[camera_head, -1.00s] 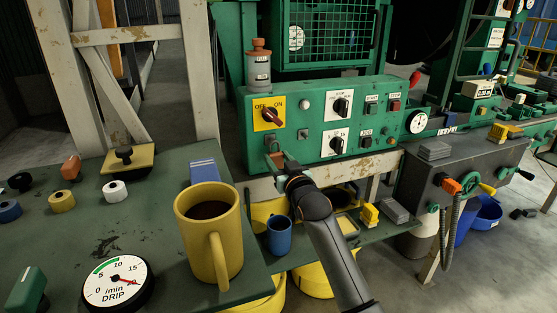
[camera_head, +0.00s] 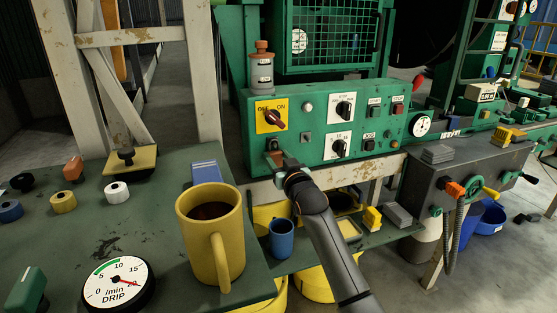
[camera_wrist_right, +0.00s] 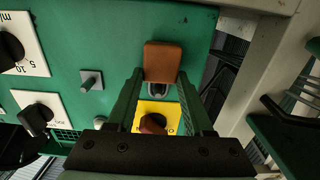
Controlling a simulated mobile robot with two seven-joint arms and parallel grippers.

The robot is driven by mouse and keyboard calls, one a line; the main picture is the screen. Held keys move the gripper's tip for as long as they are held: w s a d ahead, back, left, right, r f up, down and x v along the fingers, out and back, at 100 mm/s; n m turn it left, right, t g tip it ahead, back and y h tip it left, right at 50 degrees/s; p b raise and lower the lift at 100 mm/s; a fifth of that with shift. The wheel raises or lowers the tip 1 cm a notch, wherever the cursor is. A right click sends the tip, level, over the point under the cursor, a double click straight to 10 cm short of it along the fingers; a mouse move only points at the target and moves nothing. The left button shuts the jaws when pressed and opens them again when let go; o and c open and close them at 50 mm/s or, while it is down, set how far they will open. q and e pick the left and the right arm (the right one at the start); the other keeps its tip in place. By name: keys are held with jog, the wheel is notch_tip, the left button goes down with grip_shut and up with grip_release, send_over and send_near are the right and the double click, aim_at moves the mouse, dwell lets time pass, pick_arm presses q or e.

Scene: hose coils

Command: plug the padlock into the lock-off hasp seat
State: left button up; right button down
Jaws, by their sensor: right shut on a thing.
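The padlock has an orange-brown body (camera_head: 274,158) and a grey shackle. It is at the lower left of the green control panel, below the yellow OFF/ON switch plate. In the right wrist view the padlock body (camera_wrist_right: 162,62) is between the two fingertips, its shackle towards the switch plate. My right gripper (camera_head: 279,160) is shut on the padlock, close in front of the panel; it also shows in the right wrist view (camera_wrist_right: 160,80). I cannot make out the lock-off hasp seat for sure, nor whether the shackle touches it. My left gripper is not in view.
The yellow OFF/ON plate (camera_head: 265,106) has a dark red knob. A small grey square fitting (camera_head: 305,136) is right of the padlock. A yellow mug (camera_head: 233,250) and a drip gauge (camera_head: 118,284) stand on the green table (camera_head: 150,235).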

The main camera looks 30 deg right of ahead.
jog(key=shift+w, duration=0.2)
jog(key=shift+c, duration=1.1)
grip_release()
jog(key=shift+c, duration=0.9)
jog(key=shift+s, duration=0.25)
jog(key=shift+p+v, duration=0.35)
jog(key=shift+v, duration=1.5)
jog(key=shift+s+a, duration=0.1)
jog(key=shift+s, duration=0.1)
